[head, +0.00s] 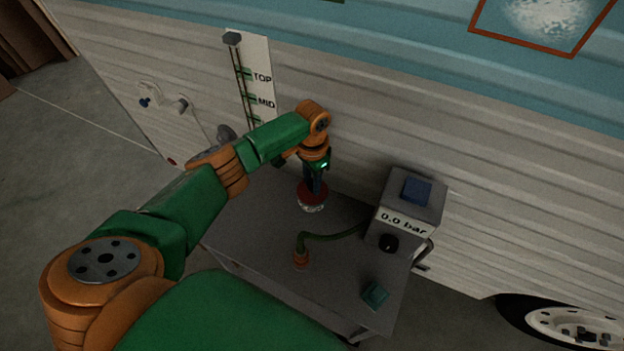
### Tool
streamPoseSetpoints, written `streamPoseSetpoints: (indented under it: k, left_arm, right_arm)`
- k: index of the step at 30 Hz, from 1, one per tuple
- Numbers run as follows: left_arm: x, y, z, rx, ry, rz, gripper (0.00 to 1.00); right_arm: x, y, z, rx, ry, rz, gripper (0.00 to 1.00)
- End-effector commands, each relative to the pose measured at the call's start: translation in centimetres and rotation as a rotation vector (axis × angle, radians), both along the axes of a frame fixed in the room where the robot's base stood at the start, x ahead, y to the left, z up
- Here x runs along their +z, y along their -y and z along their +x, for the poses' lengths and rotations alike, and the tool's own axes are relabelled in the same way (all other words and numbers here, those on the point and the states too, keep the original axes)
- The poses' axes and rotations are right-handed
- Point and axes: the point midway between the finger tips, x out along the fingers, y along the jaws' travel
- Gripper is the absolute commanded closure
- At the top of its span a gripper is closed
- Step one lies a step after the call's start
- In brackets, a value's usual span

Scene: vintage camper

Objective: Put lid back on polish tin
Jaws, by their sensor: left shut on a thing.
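The polish tin (313,208) stands on the grey table near its back edge, showing as a pale round rim with dark marks. The red lid (309,193) is directly above it, between my left gripper's fingers and the tin. My left gripper (313,187) points down and is shut on the red lid. I cannot tell whether the lid touches the tin or sits level on it. The fingers hide part of the lid. My right gripper is not in view.
A grey pump box (408,205) reading "0.0 bar" stands on the table's right side. Its green hose (335,236) curves to an orange fitting (300,259). A small green block (375,294) lies near the front right. The camper wall (360,130) rises behind the table (245,225).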

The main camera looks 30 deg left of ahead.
Motion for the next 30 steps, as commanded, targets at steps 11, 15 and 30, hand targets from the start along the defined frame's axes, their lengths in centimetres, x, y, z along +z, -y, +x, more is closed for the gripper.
streamPoseSetpoints:
  k: [11,15,30]
  left_arm:
    - [0.0,0.0,-0.01,0.0,0.0,0.0,0.57]
    - [0.0,0.0,-0.01,0.001,0.0,0.0,0.3]
    - [0.0,0.0,-0.01,0.001,0.0,-0.001,0.0]
  right_arm:
    - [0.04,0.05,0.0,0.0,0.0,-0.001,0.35]
    - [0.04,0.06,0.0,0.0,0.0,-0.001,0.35]
    - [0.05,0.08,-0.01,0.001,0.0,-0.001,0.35]
